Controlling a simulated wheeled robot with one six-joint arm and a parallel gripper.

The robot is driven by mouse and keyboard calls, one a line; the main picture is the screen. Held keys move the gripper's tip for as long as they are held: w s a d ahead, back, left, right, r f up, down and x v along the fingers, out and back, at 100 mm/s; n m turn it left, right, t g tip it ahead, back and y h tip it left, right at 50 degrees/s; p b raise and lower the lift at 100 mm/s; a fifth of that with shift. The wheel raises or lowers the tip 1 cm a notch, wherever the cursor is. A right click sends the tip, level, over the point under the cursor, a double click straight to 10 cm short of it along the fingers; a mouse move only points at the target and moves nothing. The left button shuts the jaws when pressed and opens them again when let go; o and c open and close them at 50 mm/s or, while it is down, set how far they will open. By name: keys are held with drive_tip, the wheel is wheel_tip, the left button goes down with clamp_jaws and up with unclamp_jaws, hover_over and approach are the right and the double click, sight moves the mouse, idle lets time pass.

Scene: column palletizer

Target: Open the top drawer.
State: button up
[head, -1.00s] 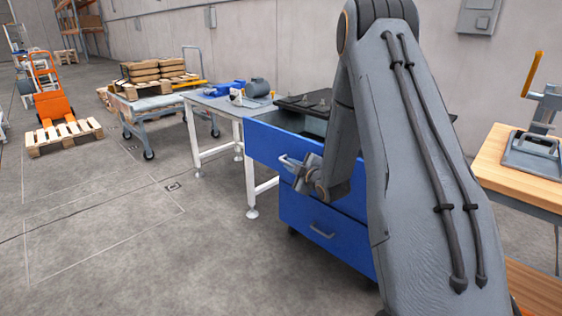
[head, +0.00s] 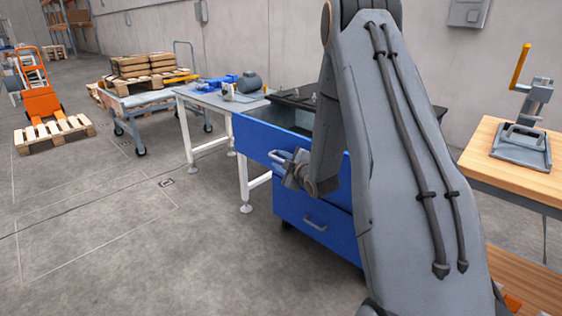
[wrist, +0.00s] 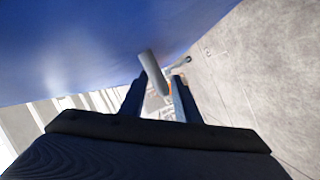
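The blue drawer cabinet (head: 296,205) stands in the middle of the head view. Its top drawer (head: 256,139) is pulled out well past the lower drawer front, and part of its open inside shows behind the front. My gripper (head: 291,170) is at the top drawer's handle (head: 278,156). In the wrist view, the grey handle bar (wrist: 152,70) lies between my two fingers (wrist: 160,92), which look closed on it. The blue drawer front (wrist: 80,50) fills the upper left there. My arm hides the right part of the drawer and cabinet.
The lower drawer has its own handle (head: 315,222) and is shut. A grey table (head: 215,100) with white legs stands behind the drawer. A wooden-topped bench (head: 480,160) with a press is at right. Open floor (head: 130,240) lies to the left and in front.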

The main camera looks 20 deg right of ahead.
drive_tip(key=v, duration=0.7)
drive_tip(key=shift+s, duration=0.4)
drive_tip(key=shift+r, duration=0.15)
drive_tip(key=s+a+r+m+g+p, duration=0.2)
drive_tip(key=s+a+r+m+g, duration=0.1)
drive_tip(key=s, duration=0.8)
drive_tip(key=s+a+r+m+g+p, duration=0.3)
drive_tip(key=s+a+m+g, duration=0.2)
drive_tip(key=s, duration=0.7)
drive_tip(key=s+a+r+m+g+h+p, duration=0.1)
drive_tip(key=s+a+r+m+g+p, duration=0.2)
drive_tip(key=s+a+g, duration=0.4)
drive_tip(key=s+a+m, duration=0.1)
drive_tip(key=s, duration=0.4)
drive_tip(key=shift+a+r+g, duration=0.15)
drive_tip(key=shift+r+g, duration=0.15)
drive_tip(key=shift+r, duration=0.1)
